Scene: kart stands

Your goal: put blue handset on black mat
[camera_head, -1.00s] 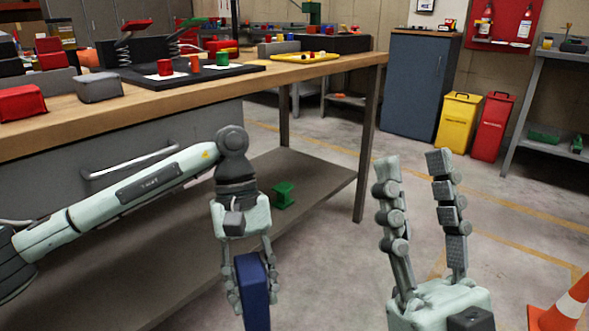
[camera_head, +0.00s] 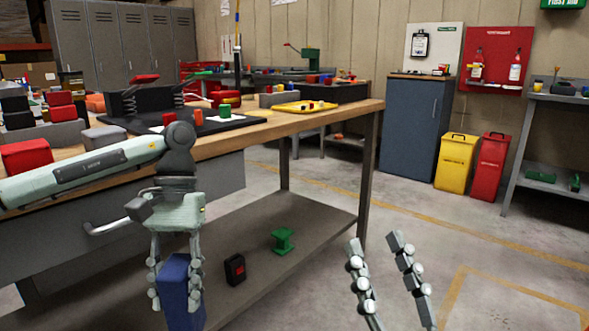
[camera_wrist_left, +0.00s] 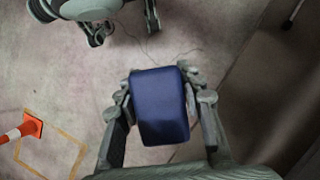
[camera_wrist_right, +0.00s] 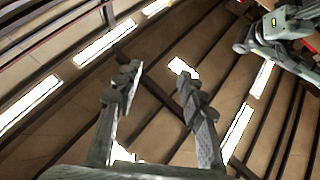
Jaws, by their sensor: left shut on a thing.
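The blue handset (camera_head: 178,290) hangs below my left gripper (camera_head: 177,268), which is shut on it in front of the workbench. In the left wrist view the handset (camera_wrist_left: 158,108) sits between the two fingers, above the floor. A black mat (camera_head: 160,121) lies on the benchtop, with red, orange and green pieces and white sheets on it. My right gripper (camera_head: 385,255) points up, open and empty, to the right of the bench. In the right wrist view its fingers (camera_wrist_right: 152,92) are apart with nothing between them.
The wooden workbench (camera_head: 300,122) has a lower shelf holding a green part (camera_head: 283,240) and a black and red item (camera_head: 235,269). A yellow tray (camera_head: 300,107), a red box (camera_head: 27,156) and a grey box (camera_head: 103,137) are on the benchtop. Floor right of the bench is open.

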